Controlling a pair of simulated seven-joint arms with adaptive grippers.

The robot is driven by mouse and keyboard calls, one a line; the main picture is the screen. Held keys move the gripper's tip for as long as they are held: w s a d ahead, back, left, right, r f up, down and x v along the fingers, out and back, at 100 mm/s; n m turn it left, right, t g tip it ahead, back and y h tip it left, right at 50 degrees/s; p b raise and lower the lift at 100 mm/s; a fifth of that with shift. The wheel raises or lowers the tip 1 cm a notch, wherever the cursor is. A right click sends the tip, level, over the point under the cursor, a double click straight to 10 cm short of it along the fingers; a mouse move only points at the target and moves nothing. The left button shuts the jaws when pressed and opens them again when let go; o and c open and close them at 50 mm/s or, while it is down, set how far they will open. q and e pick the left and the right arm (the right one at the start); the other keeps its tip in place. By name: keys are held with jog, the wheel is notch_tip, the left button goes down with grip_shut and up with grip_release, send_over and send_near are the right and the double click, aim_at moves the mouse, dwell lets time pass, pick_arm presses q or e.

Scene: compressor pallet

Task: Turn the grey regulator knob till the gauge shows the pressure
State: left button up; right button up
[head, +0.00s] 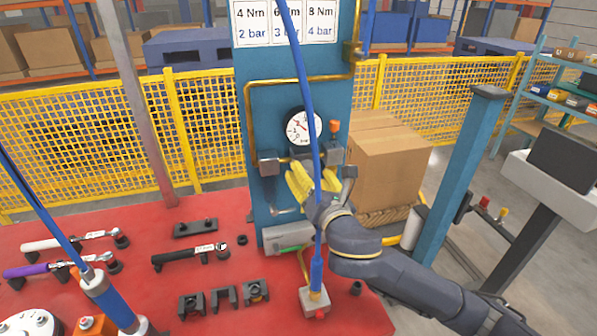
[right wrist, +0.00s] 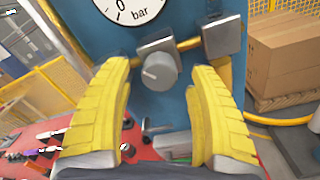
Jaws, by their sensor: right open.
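The grey regulator knob (right wrist: 159,71) sits on a square fitting on the blue panel (right wrist: 180,108), below the gauge. In the right wrist view it lies ahead of and between the fingers of my right gripper (right wrist: 166,78), which is open and not touching it. In the head view my right gripper (head: 314,176) is in front of the panel and hides the knob. The round white gauge (head: 303,126) has a red needle; its reading is too small to tell. The gauge (right wrist: 128,8) is cut off in the right wrist view. My left gripper is not in view.
A sign (head: 285,22) pairs 4 Nm with 2 bar and 8 Nm with 4 bar. A blue hose (head: 306,80) hangs in front of the panel. Torque wrenches, including a black one (head: 188,255), lie on the red table (head: 130,215). A cardboard box (head: 385,155) stands right of the panel.

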jog(key=shift+x, duration=0.8)
grip_shut()
